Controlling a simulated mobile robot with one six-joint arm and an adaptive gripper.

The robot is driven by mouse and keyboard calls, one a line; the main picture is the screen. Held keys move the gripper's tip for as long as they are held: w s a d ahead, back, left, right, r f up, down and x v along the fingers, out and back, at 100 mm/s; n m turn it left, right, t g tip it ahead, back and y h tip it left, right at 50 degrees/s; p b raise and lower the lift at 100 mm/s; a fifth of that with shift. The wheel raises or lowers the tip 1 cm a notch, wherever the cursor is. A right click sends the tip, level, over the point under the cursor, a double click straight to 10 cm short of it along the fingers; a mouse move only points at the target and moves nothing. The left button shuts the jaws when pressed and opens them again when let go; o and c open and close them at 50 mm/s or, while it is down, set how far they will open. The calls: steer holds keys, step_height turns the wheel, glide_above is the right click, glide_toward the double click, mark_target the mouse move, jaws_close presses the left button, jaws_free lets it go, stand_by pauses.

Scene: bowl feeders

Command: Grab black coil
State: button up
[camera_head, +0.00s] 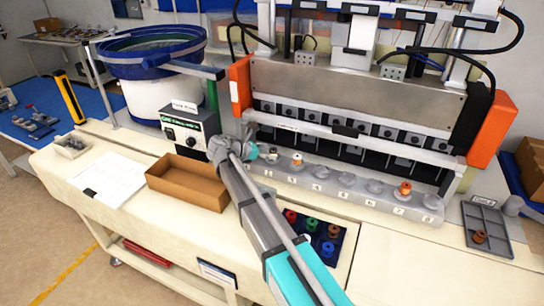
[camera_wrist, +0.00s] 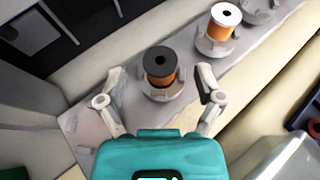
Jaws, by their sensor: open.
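The black coil (camera_wrist: 159,66) has a black top flange and an orange winding. It sits upright in a grey holder at the end of the row in the wrist view. My gripper (camera_wrist: 161,84) is open, with one finger on each side of the coil and a visible gap to each. In the head view my gripper (camera_head: 249,150) is at the left end of the holder row and hides the black coil. A white-topped orange coil (camera_wrist: 226,16) stands in the neighbouring holder, and it also shows in the head view (camera_head: 297,161).
An orange coil (camera_head: 405,188) stands farther right along the row (camera_head: 344,195). The press machine (camera_head: 350,88) rises close behind. A cardboard box (camera_head: 187,183), a dark tray of coloured coils (camera_head: 345,237) and a grey tray (camera_head: 487,222) lie on the bench.

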steer(key=shift+x, duration=1.15)
steer(key=shift+c, duration=0.3)
steer(key=c, duration=1)
